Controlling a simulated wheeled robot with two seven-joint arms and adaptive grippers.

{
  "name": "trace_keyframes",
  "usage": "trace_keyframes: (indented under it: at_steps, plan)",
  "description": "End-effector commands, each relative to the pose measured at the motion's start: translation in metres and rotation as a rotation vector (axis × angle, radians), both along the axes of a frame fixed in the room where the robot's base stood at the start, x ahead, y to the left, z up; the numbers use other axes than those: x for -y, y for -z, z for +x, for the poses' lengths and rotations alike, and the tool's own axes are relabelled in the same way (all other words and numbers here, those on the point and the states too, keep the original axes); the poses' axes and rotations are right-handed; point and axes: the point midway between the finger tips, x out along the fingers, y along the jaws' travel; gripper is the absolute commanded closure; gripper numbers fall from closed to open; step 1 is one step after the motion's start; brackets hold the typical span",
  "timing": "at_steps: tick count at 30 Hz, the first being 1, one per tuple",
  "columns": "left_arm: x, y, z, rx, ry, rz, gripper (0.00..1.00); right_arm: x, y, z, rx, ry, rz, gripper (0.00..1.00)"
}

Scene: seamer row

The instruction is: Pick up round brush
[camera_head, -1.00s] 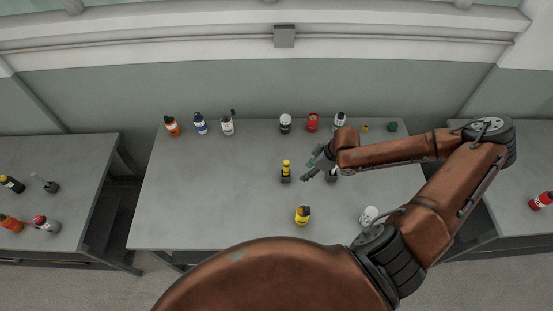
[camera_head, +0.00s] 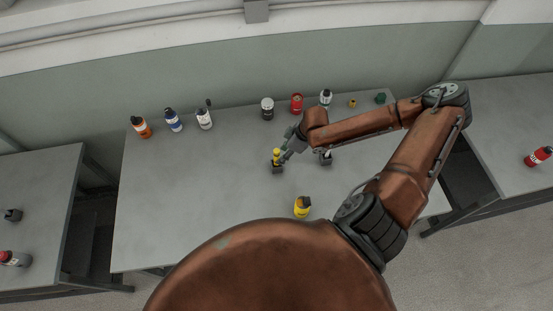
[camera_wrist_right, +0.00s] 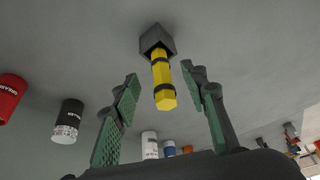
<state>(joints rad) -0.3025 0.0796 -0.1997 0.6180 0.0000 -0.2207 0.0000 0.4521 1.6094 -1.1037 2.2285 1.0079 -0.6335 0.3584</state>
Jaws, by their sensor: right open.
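The round brush appears to be the yellow handle with black bands (camera_head: 277,156), standing in a small dark grey block (camera_head: 278,168) on the table; its bristles are not visible. In the right wrist view the yellow handle (camera_wrist_right: 162,80) points toward the camera from the dark block (camera_wrist_right: 157,40). My right gripper (camera_head: 285,157) is at the handle, from its right side. In the wrist view its green-padded fingers (camera_wrist_right: 160,82) are spread to either side of the handle, with gaps showing. My left gripper is not in view.
A white item in a similar dark block (camera_head: 326,159) stands right of the gripper, under my forearm. A yellow bottle (camera_head: 302,207) stands nearer me. Several bottles and cans, including a red can (camera_head: 297,103), line the table's back. The table's left part (camera_head: 180,200) is clear.

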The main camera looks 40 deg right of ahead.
Motion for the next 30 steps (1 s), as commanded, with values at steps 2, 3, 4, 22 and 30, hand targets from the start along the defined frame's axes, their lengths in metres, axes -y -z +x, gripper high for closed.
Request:
trace_keyframes:
  at_steps: [2, 3, 4, 22, 30]
  plan:
    - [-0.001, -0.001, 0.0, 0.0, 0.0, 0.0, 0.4, -0.004, 0.007, 0.004, 0.0, -0.003, 0.003, 0.6]
    - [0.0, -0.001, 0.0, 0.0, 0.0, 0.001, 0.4, -0.005, 0.01, 0.006, 0.0, -0.003, 0.002, 0.6]
    - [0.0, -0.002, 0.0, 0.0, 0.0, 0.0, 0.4, -0.006, 0.012, 0.007, 0.0, -0.004, 0.002, 0.6]
    - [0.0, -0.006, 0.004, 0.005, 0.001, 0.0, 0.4, -0.014, 0.051, 0.021, 0.001, 0.001, 0.001, 0.6]
    - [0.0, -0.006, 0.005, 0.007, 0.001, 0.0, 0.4, -0.014, 0.051, 0.021, 0.0, 0.002, 0.001, 0.78]
